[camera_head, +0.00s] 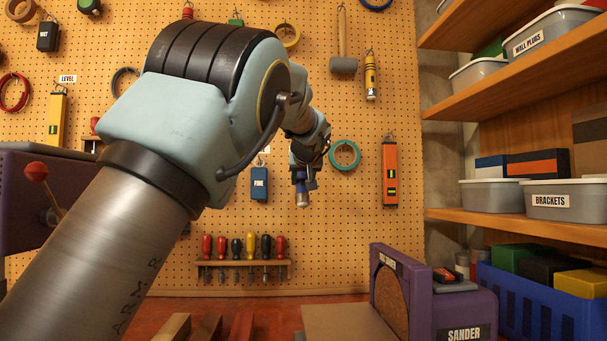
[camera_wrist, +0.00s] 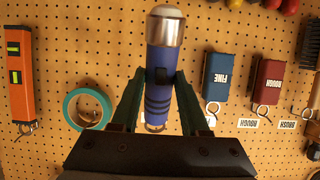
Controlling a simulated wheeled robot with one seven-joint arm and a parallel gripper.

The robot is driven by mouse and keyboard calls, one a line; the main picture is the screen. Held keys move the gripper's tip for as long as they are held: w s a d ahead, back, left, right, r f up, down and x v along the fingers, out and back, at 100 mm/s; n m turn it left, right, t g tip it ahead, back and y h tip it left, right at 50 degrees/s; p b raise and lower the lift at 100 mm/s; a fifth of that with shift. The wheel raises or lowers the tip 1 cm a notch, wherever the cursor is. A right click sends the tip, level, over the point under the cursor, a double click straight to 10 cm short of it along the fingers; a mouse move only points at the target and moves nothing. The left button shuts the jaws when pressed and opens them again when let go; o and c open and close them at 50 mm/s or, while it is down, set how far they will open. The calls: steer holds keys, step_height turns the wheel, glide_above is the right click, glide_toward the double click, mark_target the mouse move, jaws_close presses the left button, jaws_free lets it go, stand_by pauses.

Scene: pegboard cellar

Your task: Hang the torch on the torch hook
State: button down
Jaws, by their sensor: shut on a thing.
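The torch is a blue cylinder with dark bands and a silver head; in the wrist view the torch (camera_wrist: 163,62) stands between the green fingers of my gripper (camera_wrist: 157,92), which are shut on its body. In the head view the torch (camera_head: 302,193) hangs head down below my gripper (camera_head: 303,170), in front of the pegboard (camera_head: 330,262). A ring shows at its tail end in the wrist view, partly hidden by the gripper. I cannot pick out the torch hook; my arm covers part of the board.
A teal tape roll (camera_head: 345,155) and an orange level (camera_head: 390,172) hang to the right of the torch. A blue FINE block (camera_head: 259,188) hangs to its left. A screwdriver rack (camera_head: 242,268) is lower left. A purple sander (camera_head: 465,318) stands at right below shelves.

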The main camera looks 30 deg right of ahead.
steer(key=shift+w+d+f+p, duration=0.1)
steer(key=shift+w+d+p, duration=0.25)
steer(key=shift+w+p, duration=0.5)
steer(key=shift+w+d+r+p, duration=0.1)
steer(key=shift+w+d+p, duration=0.25)
steer(key=shift+w+p, duration=0.55)
steer(key=shift+w+d+f+p, duration=0.1)
steer(key=shift+w+d+p, duration=0.35)
steer(key=shift+p, duration=0.65)
steer(key=shift+w+d+f, duration=0.2)
steer(key=shift+w+f, duration=0.35)
steer(key=shift+w, duration=0.15)
steer(key=shift+c, duration=1.6)
jaws_free()
steer(key=shift+s+b, duration=0.15)
steer(key=shift+b, duration=0.15)
